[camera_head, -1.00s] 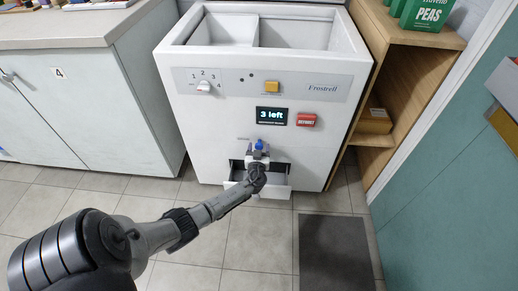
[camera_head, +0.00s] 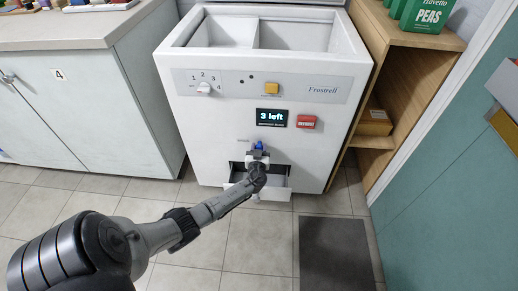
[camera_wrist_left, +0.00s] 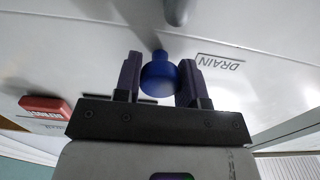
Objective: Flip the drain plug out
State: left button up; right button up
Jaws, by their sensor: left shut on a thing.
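The drain plug (camera_wrist_left: 159,73) is a blue round knob on the white front of the washtub unit, next to a DRAIN label (camera_wrist_left: 220,63) in the left wrist view. It also shows as a small blue shape (camera_head: 258,146) low on the unit's front in the head view. My left gripper (camera_wrist_left: 159,80) is shut on the blue plug, with one dark finger on each side of it. In the head view the left gripper (camera_head: 258,157) reaches the lower front of the unit. My right gripper is not in view.
An open drawer (camera_head: 275,183) juts out below the plug. The display (camera_head: 271,117) reads "3 left", beside a red button (camera_head: 306,122). A cabinet (camera_head: 95,110) stands at left and a wooden shelf (camera_head: 400,70) at right. A dark mat (camera_head: 335,250) lies on the floor.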

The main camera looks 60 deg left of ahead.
pick_arm(q)
grip_shut()
jog(key=v, duration=0.2)
jog(key=shift+s+d+r, duration=0.1)
jog(key=shift+s+d, duration=0.1)
jog(key=shift+d, duration=0.15)
jog(key=o, duration=0.5)
grip_release()
jog(key=o, duration=0.4)
jog(key=shift+s+d, duration=0.15)
jog(key=shift+o, duration=0.2)
